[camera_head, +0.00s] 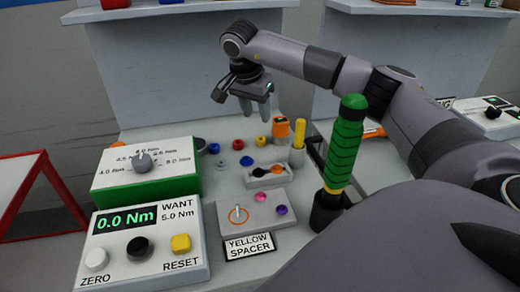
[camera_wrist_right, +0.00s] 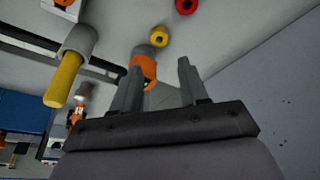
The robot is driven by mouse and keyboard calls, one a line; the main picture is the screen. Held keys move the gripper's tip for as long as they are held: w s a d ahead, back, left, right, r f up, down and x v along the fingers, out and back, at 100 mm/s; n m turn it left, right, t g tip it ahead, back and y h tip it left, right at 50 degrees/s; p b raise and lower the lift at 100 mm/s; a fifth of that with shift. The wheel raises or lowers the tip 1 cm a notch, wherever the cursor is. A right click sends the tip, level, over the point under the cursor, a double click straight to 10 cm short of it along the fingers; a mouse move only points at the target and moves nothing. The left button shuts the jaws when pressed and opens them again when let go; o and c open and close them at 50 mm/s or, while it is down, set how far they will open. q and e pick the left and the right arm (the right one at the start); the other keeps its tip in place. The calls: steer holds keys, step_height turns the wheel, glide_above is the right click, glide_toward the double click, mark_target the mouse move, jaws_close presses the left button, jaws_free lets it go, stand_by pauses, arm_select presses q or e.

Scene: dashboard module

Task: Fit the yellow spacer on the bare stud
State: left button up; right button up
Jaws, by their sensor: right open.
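The yellow spacer (camera_head: 263,141), a small ring, lies loose on the bench in the head view. It also shows in the right wrist view (camera_wrist_right: 159,37), beyond the fingertips. The bare stud (camera_head: 238,212) stands upright in an orange circle on a grey block, above a label reading "YELLOW SPACER" (camera_head: 249,246). On the same block are a pink spacer (camera_head: 260,197) and a purple spacer (camera_head: 282,210). My right gripper (camera_head: 256,116) is open and empty, pointing down above the bench near the loose rings. Its two fingers (camera_wrist_right: 160,72) are apart in the wrist view. My left gripper is not in view.
Red (camera_head: 238,144) and blue (camera_head: 246,160) rings lie close to the yellow one. An orange-topped item (camera_head: 281,129) and a yellow rod in a grey holder (camera_head: 298,135) stand right. A green-handled tool (camera_head: 345,145) rises in front. A torque display (camera_head: 140,240) is at left.

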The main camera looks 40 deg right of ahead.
mark_target(260, 140)
step_height(260, 140, down, 2)
steer(key=shift+s+a+f+b, duration=0.15)
steer(key=shift+f+b, duration=0.1)
steer(key=shift+b, duration=0.4)
steer(key=shift+d+f, duration=0.25)
steer(key=shift+f, duration=0.45)
steer(key=x, duration=0.4)
steer(key=shift+w+d+f, duration=0.1)
steer(key=shift+w+f, duration=0.1)
steer(key=shift+f, duration=0.15)
steer(key=shift+d+f, duration=0.1)
steer(key=shift+f, duration=0.2)
steer(key=shift+c, duration=0.6)
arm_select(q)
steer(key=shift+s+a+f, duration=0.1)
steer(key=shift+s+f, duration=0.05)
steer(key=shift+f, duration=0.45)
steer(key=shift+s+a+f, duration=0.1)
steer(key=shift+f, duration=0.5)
arm_select(e)
steer(key=c, duration=0.7)
